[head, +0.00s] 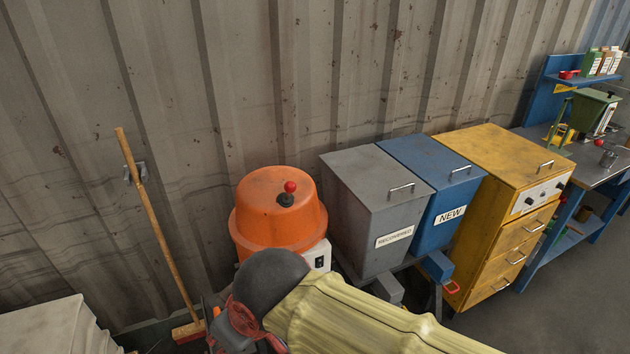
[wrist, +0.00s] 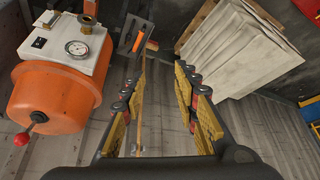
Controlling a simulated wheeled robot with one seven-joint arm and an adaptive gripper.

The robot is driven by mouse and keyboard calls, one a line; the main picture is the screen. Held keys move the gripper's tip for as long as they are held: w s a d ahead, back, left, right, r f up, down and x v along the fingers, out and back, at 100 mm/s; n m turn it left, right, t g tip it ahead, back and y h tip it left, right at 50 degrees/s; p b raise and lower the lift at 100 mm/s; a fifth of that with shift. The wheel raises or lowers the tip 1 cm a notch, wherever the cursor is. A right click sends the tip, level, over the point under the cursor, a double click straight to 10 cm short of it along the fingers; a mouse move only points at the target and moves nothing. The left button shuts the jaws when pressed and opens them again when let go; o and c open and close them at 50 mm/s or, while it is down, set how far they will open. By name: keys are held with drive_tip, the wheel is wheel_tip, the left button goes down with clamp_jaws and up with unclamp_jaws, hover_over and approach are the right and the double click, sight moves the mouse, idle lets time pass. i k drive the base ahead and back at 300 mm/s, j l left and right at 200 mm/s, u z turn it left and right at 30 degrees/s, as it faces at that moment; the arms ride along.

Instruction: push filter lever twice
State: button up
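A lever with a red ball knob (head: 290,187) stands on top of an orange drum-shaped machine (head: 270,215) against the wall. In the wrist view the same red knob (wrist: 21,139) shows at the lower left, sticking out from the orange drum (wrist: 52,98). My gripper (wrist: 157,80) is open and empty, its yellow-padded fingers spread apart. It is to the side of the drum, clear of the lever. In the head view my arm's dark joint covers the front lower part of the drum, and only part of my gripper shows beside it.
A grey RECOVERED bin (head: 375,205) and a blue NEW bin (head: 435,185) stand right of the drum, then a yellow drawer cabinet (head: 500,180) and a workbench. A broom (head: 155,225) leans on the wall at left. A pale stack (wrist: 235,50) stands across from the drum.

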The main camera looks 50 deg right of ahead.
sight(290, 187)
drive_tip(key=z, duration=1.25)
